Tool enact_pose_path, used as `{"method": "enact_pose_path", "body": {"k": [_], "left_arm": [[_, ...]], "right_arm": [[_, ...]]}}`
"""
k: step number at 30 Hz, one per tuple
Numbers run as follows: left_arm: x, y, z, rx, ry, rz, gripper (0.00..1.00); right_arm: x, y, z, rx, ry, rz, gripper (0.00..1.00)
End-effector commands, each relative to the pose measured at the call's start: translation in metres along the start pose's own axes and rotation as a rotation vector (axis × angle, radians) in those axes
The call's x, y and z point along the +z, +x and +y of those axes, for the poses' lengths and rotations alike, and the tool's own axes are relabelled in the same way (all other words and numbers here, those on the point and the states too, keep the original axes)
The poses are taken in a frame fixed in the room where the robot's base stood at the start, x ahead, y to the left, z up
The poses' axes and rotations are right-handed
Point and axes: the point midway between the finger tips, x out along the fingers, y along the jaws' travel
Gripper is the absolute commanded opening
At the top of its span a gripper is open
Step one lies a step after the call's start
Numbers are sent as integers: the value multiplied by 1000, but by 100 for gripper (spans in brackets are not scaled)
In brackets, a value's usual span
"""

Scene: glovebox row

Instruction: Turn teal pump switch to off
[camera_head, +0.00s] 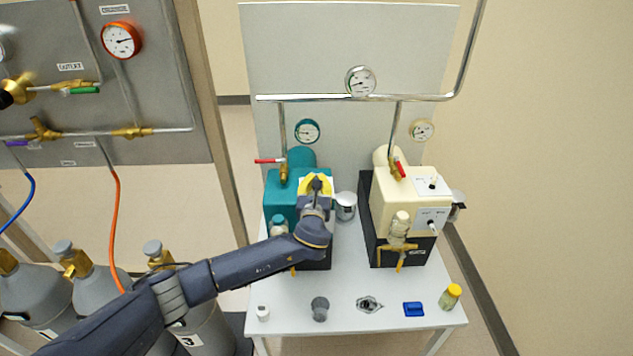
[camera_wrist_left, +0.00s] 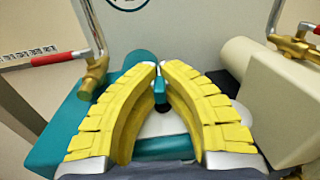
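The teal pump (camera_head: 281,190) stands on the left of the white bench, and its body also fills the middle of the left wrist view (camera_wrist_left: 60,140). My left gripper (camera_head: 317,186) is above the pump's top, pointing down at a white switch plate. In the left wrist view its yellow fingers (camera_wrist_left: 160,70) come together at the tips. The small teal switch lever (camera_wrist_left: 160,90) sits between them, with little or no gap on either side. A dark round spot shows on the plate by the lever. In the head view the gripper hides the switch. My right gripper is not in view.
The cream pump (camera_head: 412,190) stands close on the right, with its own switches. A red-handled valve (camera_head: 270,161) and pipe rise behind the teal pump. A metal canister (camera_head: 345,206) stands between the pumps. Small items, including a blue block (camera_head: 413,309), lie along the bench front.

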Motion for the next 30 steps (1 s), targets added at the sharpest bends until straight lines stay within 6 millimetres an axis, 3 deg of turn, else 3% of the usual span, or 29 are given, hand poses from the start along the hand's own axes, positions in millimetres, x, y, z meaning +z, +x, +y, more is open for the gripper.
{"method": "enact_pose_path", "body": {"k": [22,30], "left_arm": [[0,0,0,98,0,-1,0],[0,0,0,97,0,-1,33]], "right_arm": [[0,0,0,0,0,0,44],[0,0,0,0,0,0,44]]}}
